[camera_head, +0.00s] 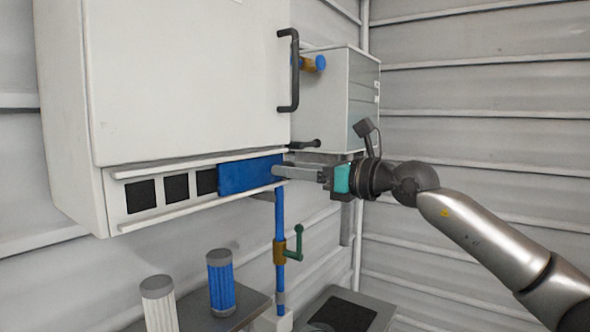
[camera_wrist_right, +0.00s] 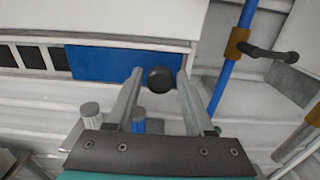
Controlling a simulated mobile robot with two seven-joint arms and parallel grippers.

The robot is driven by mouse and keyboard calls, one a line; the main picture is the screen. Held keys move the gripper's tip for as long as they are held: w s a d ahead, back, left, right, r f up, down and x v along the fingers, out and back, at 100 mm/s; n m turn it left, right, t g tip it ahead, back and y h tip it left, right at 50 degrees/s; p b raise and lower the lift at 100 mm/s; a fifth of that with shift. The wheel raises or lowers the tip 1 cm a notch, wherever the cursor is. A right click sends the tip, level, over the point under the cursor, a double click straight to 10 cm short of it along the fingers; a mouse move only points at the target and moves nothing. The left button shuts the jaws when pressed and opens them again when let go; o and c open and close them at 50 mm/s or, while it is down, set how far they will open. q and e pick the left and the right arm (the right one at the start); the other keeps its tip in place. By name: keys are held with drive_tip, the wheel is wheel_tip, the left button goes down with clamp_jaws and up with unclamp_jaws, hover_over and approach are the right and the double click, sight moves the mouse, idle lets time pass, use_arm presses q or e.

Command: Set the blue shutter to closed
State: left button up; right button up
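The blue shutter (camera_head: 248,175) is a flat plate on the rails under the large white cabinet, to the right of the dark vent openings (camera_head: 176,188). Three openings show uncovered. The shutter also shows in the right wrist view (camera_wrist_right: 110,63), with a round dark knob (camera_wrist_right: 159,80) by its right end. My right gripper (camera_head: 280,170) is at the shutter's right end, coming from the right. In the right wrist view its fingers (camera_wrist_right: 158,88) stand apart, one on each side of the knob. Contact with the knob cannot be told. My left gripper is not in view.
A blue pipe (camera_head: 280,225) with a green-handled valve (camera_head: 297,245) stands below the gripper. A blue cartridge (camera_head: 221,285) and a white one (camera_head: 159,305) stand lower left. A black cabinet handle (camera_head: 289,70) and a grey box (camera_head: 335,100) are above.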

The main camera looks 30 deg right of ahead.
clamp_jaws()
idle(1.1)
